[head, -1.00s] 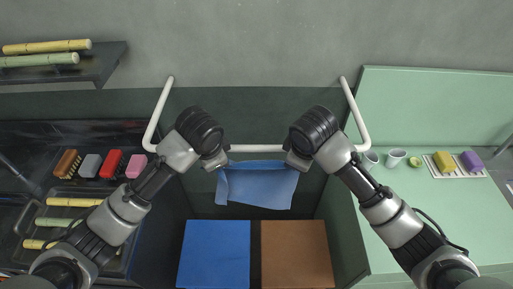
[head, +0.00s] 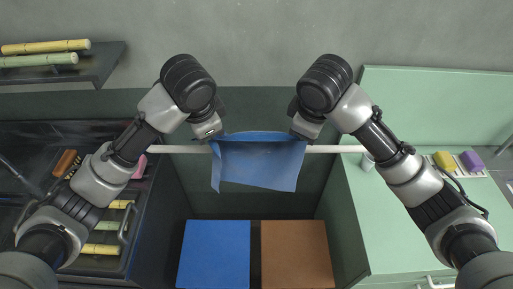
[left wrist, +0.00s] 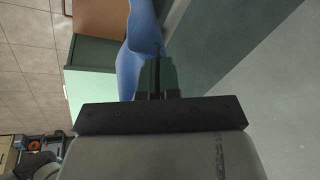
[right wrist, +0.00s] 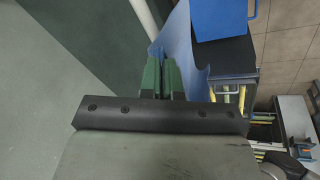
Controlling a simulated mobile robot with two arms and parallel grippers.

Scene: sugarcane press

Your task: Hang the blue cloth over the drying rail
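The blue cloth (head: 258,168) is stretched between my two grippers and hangs down in the head view. Its upper edge shows above the line of the white drying rail (head: 182,149) and covers the rail's middle. I cannot tell whether cloth and rail touch. My left gripper (head: 214,139) is shut on the cloth's upper left corner; the cloth (left wrist: 143,32) trails from its fingers in the left wrist view. My right gripper (head: 298,138) is shut on the upper right corner; the cloth (right wrist: 180,42) and rail (right wrist: 147,18) show in the right wrist view.
A blue panel (head: 214,255) and a brown panel (head: 297,255) lie below the cloth. A green counter (head: 400,235) is at right, with a yellow block (head: 444,160) and a purple block (head: 471,161). A dark shelf (head: 105,62) with cane pieces is upper left.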

